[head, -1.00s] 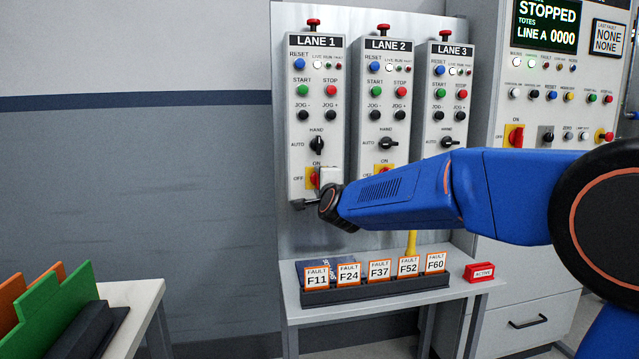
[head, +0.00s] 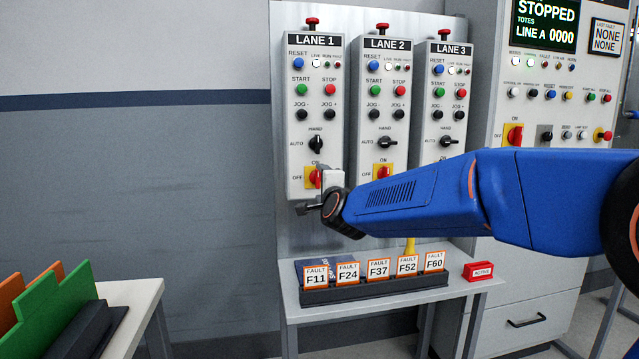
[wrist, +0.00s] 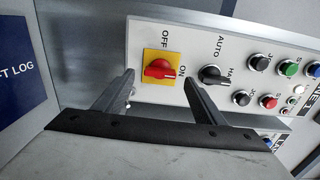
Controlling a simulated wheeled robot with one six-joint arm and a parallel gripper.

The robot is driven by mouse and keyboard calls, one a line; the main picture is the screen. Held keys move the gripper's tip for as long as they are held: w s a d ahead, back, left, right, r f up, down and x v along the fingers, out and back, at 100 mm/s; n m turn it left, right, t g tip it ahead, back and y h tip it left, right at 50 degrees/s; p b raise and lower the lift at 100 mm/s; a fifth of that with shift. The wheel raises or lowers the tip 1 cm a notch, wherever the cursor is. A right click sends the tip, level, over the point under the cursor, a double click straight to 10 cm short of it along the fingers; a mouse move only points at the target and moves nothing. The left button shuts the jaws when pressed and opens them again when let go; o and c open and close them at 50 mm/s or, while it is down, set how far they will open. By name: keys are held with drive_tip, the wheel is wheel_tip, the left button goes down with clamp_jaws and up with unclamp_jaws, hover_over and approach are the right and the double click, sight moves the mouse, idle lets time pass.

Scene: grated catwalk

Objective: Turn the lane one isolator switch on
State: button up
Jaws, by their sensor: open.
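The lane one isolator is a red rotary handle on a yellow plate (head: 309,184), low on the LANE 1 panel; the head view shows ON above it and OFF to its left, and my gripper hides part of it. In the wrist view, the red handle (wrist: 158,69) lies lengthwise across its plate, apparently in line with the ON mark at right, with OFF above. My gripper (wrist: 160,81) is open and empty, its fingers on either side of the handle and apart from it. In the head view my gripper (head: 322,194) is just below and right of the isolator.
The black HAND/AUTO selector (wrist: 214,75) sits close to one finger. The LANE 2 isolator (head: 384,174) is to the right. Below stands a rack of fault cards (head: 376,289) on a small table. The wall at left is clear.

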drive_tip(key=v, duration=1.3)
drive_tip(key=shift+s, duration=0.25)
drive_tip(key=shift+d, duration=0.1)
drive_tip(key=s+d+f+n+g+h, duration=0.1)
drive_tip(key=s+d+f+n+g, duration=0.3)
drive_tip(key=s+d+f, duration=0.4)
drive_tip(key=s+d+f+n+g+h, duration=0.2)
drive_tip(key=s+d+f+n+g, duration=0.2)
drive_tip(key=s+d+f, duration=0.5)
drive_tip(key=s+d+f+n+g+h, duration=0.2)
drive_tip(key=s+d+f+n+g, duration=0.2)
drive_tip(key=s+d, duration=1)
drive_tip(key=s+f+n, duration=0.3)
drive_tip(key=s+f, duration=0.2)
drive_tip(key=shift+g, duration=0.3)
drive_tip(key=shift+d, duration=0.1)
